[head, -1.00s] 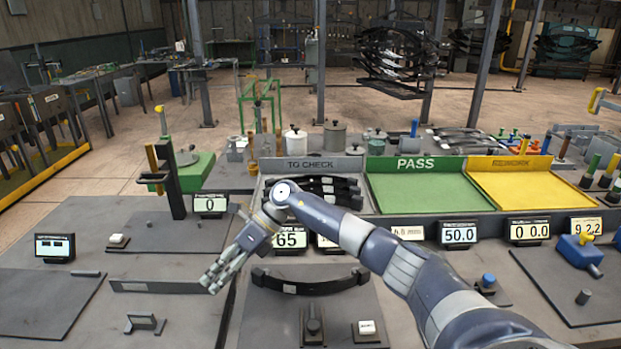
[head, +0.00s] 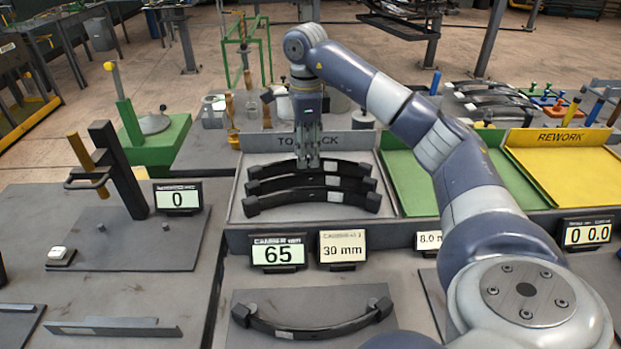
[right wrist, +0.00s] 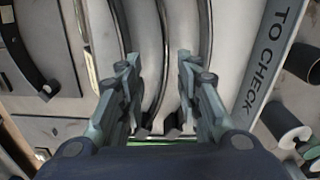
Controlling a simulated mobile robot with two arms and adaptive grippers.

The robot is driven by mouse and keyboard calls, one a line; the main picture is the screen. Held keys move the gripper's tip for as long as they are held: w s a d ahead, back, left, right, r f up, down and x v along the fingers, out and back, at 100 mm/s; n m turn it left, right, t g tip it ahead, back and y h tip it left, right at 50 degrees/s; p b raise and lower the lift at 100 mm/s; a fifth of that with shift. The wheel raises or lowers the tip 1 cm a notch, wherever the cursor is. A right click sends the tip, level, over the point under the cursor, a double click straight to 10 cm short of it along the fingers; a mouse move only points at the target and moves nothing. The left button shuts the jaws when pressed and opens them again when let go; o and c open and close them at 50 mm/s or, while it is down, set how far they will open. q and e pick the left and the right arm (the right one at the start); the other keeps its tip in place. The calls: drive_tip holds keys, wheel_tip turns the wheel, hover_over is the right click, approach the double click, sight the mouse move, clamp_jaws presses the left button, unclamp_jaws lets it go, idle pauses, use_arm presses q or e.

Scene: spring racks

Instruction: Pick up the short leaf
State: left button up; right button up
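Three dark curved leaves lie one behind another in the grey TO CHECK tray (head: 235,205): a front leaf (head: 290,199), a middle leaf (head: 290,184) and a rear leaf (head: 275,170). The rear one looks slightly shortest, though distance may cause this. My right gripper (head: 308,165) points down over the rear leaf. In the right wrist view my right gripper (right wrist: 157,75) is open, its fingers on either side of a leaf (right wrist: 163,75) and apart from each other. Contact cannot be told. My left gripper is out of view.
Another leaf (head: 310,329) lies on the front fixture, before the displays reading 65 (head: 278,252) and 30 mm (head: 343,248). The green tray (head: 408,185) and yellow REWORK tray (head: 570,175) look empty where visible. A black upright stand (head: 115,165) is at left.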

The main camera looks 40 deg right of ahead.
sight(307, 173)
drive_tip(key=shift+f, duration=1.25)
drive_tip(key=f, duration=0.1)
drive_tip(key=f+p, duration=0.1)
drive_tip(key=f, duration=0.1)
drive_tip(key=f+p, duration=0.1)
drive_tip(key=shift+w+d+f, duration=0.2)
drive_tip(key=shift+d, duration=0.05)
drive_tip(key=shift+f, duration=0.25)
drive_tip(key=c, duration=0.6)
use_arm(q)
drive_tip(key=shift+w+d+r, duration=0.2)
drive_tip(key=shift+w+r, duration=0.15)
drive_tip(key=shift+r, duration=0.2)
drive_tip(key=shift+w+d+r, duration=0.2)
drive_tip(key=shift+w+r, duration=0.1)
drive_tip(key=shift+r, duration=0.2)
use_arm(e)
clamp_jaws()
drive_tip(key=shift+w, duration=0.1)
